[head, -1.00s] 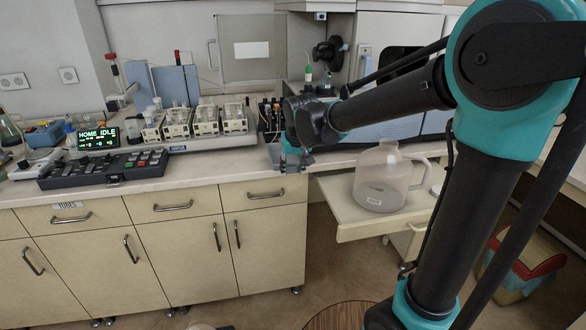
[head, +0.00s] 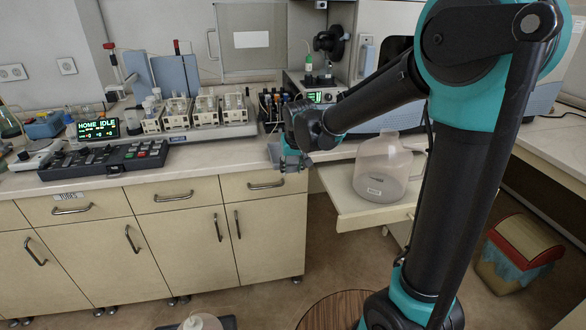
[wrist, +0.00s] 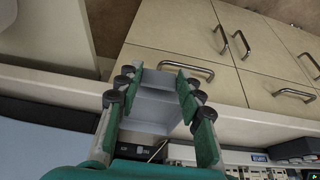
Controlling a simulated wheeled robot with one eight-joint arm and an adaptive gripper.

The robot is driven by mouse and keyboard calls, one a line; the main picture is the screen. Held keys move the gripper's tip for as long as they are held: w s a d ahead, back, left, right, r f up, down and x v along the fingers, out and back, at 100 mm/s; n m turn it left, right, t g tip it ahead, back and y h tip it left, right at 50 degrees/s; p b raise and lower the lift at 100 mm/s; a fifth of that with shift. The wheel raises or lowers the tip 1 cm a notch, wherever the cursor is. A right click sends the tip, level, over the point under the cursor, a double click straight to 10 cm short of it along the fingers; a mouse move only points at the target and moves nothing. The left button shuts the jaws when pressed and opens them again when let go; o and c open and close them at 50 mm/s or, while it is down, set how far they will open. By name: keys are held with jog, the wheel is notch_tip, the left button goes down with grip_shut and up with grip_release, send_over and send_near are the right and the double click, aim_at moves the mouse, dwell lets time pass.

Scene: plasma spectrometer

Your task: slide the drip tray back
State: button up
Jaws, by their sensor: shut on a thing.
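The drip tray is a small pale grey tray at the front right of the counter, left of the pull-out shelf. In the wrist view the drip tray (wrist: 152,108) lies between the pads of my gripper (wrist: 157,84), close to the counter's front edge. My gripper (head: 291,161) is shut on it, with a pad at either side. In the head view only a sliver of the tray (head: 273,152) shows beside the gripper; my wrist hides the rest and whatever is behind it.
A translucent jug (head: 384,170) stands on the pull-out shelf (head: 350,217) to the right. A rack of small bottles (head: 270,108) and an instrument with white modules (head: 205,113) stand behind and left. Drawer handles (head: 267,184) jut out below the counter. A bin (head: 515,252) stands at right.

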jog(key=shift+w+a, duration=0.7)
jog(key=shift+w, duration=1.85)
jog(key=shift+w+a, duration=0.75)
jog(key=shift+w, duration=1.75)
jog(key=shift+w+a, duration=0.7)
jog(key=shift+w, duration=1.85)
jog(key=o, duration=1.3)
jog(key=shift+c, duration=0.2)
